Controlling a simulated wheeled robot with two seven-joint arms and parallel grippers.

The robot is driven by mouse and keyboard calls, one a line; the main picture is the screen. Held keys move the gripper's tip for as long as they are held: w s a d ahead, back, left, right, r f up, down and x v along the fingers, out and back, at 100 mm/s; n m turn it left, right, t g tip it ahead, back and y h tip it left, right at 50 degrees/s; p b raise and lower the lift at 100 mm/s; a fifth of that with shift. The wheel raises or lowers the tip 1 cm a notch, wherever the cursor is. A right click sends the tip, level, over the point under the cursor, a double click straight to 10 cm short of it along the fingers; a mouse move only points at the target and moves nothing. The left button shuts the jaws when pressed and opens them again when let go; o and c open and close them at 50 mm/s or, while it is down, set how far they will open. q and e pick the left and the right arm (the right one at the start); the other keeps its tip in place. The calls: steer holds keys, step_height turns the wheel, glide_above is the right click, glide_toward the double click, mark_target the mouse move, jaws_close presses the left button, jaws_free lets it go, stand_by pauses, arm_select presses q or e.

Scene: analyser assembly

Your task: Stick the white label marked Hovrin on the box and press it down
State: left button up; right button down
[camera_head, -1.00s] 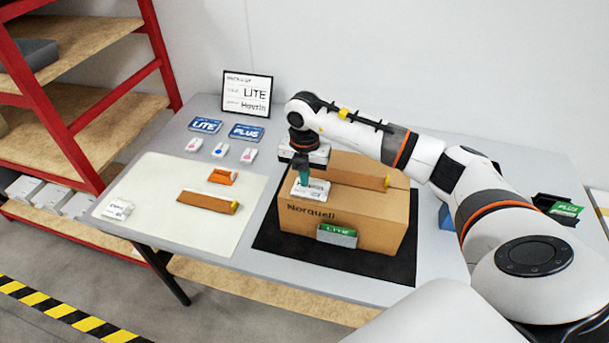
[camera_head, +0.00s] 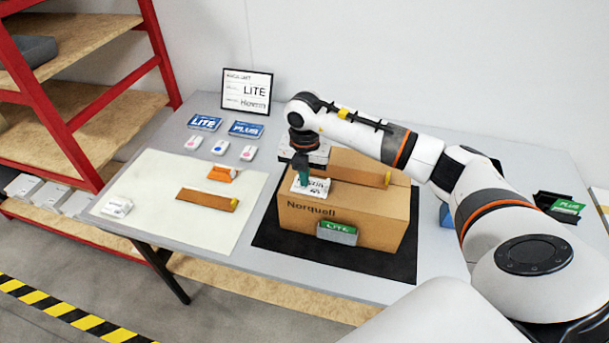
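The brown cardboard box (camera_head: 355,222) stands on the black mat, with "Norquell" printed on its front and a green LITE tag on that side. A white label (camera_head: 313,188) with small dark print lies on the box top at its left front part; I cannot read its name clearly. My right gripper (camera_head: 304,182) points down over this label, its dark green fingertips close together at the label's rear. Whether they press on it or stop just above is too small to tell. My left gripper is not in view.
A pale mat (camera_head: 160,235) at left holds a stack of white labels (camera_head: 117,206), a brown roller-like piece (camera_head: 207,199) and an orange piece (camera_head: 222,173). A framed sign (camera_head: 247,91) reads LITE and Hovrin. Blue cards and small tags lie behind. A green PLUS card (camera_head: 567,206) is at right.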

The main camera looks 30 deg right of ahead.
steer(key=shift+r+p, duration=2.1)
steer(key=shift+r, duration=0.95)
